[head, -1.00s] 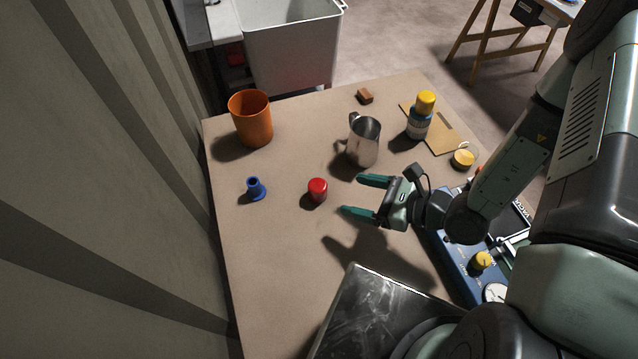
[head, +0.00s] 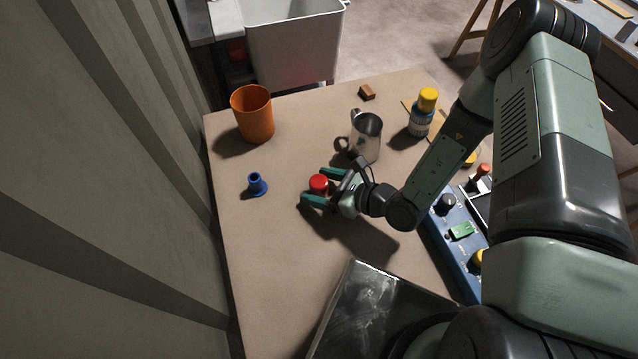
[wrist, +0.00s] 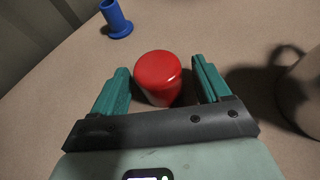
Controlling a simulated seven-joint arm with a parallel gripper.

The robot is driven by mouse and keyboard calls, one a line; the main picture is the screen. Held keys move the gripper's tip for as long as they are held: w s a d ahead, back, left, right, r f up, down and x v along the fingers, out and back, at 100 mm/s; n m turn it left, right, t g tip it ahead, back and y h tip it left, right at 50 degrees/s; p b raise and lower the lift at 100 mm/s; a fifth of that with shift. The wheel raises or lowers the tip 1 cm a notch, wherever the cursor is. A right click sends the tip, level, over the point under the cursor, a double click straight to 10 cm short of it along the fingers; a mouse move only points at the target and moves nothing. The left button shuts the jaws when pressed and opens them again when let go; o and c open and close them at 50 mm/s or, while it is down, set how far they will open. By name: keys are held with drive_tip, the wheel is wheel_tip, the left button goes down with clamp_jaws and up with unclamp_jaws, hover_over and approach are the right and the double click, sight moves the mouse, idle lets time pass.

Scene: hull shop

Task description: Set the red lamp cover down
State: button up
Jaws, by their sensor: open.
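The red lamp cover (head: 319,183) stands upright on the tan table, and it also shows in the wrist view (wrist: 158,76). My gripper (head: 318,187) is open with its two green fingers on either side of the cover. In the wrist view the fingers (wrist: 160,84) flank the cover, with a small gap showing on each side. The lower part of the cover is partly hidden by a finger in the head view.
A steel jug (head: 366,138) stands close behind my gripper. A blue flanged piece (head: 257,184) is to the left, and an orange cup (head: 252,115) is at the back left. A yellow-capped bottle (head: 422,113) and a blue control box (head: 451,238) are to the right. The table's front left is clear.

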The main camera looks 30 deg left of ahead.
drive_tip(key=shift+a, duration=0.2)
drive_tip(key=c, duration=1.1)
